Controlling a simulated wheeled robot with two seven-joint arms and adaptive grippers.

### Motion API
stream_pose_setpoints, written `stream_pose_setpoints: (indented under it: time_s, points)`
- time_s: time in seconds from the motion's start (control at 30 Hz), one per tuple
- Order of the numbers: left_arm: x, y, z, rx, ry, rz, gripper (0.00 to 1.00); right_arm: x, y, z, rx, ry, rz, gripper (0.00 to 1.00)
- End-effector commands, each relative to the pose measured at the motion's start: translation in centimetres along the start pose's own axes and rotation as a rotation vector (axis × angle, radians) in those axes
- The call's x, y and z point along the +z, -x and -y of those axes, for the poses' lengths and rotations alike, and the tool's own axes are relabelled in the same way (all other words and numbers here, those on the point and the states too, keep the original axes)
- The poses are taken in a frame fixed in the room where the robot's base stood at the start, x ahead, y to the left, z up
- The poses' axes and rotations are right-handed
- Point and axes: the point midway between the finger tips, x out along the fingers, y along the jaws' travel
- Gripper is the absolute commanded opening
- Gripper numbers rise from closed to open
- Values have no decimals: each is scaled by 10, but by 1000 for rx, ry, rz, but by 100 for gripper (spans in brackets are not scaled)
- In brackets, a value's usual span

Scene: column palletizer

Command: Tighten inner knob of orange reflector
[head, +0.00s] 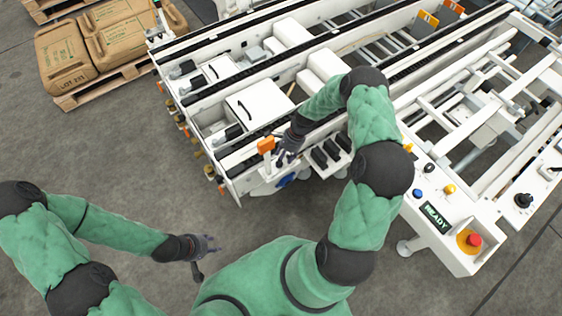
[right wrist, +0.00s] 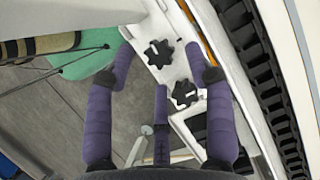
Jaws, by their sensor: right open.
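The orange reflector (head: 266,144) stands on the near left end of the white conveyor machine in the head view. In the right wrist view, two black star-shaped knobs sit on a white bracket: an upper knob (right wrist: 158,54) and a lower knob (right wrist: 186,94). Which one is the inner knob I cannot tell for certain. My right gripper (right wrist: 168,68) is open, with its purple-wrapped fingers around the knobs and none visibly closed on them. It also shows beside the reflector in the head view (head: 287,153). My left gripper (head: 206,258) is open and empty over the floor.
A black chain track (right wrist: 258,70) runs close to the right of my right fingers. A control panel (head: 440,215) with buttons and a READY display stands at the right. Pallets with brown sacks (head: 65,58) lie at the upper left.

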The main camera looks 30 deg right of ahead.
Motion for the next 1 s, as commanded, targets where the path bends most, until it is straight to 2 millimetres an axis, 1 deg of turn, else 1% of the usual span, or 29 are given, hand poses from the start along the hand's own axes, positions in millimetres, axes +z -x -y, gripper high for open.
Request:
stream_pose_setpoints:
  time_s: [0.03, 0.2, 0.53, 0.57, 0.6, 0.67, 0.7, 0.73, 1.0]
  points:
    - [0, -3, 1, 0, 0, 0, 40, 0, -8, 0, 0, 0, 0, 54]
    - [0, -6, 2, 0, 0, 0, 40, 0, -19, 0, 1, 0, 1, 54]
    - [-1, -6, 2, 0, 0, -1, 40, 0, -21, 0, 0, 1, 0, 54]
    - [-1, -6, 2, 0, 0, -1, 40, 0, -21, 0, 0, 1, 0, 46]
    - [-1, -6, 2, 0, 0, -1, 40, 0, -21, 0, 0, 1, 0, 34]
    - [-1, -6, 2, 0, 0, -1, 40, 0, -20, 0, 0, 1, 0, 17]
    - [-1, -6, 2, 0, 0, -1, 40, 0, -20, 0, 0, 1, 0, 6]
    - [-1, -6, 2, 0, 0, -1, 40, 0, -20, 0, 0, 1, 0, 0]
    - [0, -5, 2, 0, 0, -1, 40, 1, -20, 0, -5, -8, 0, 0]
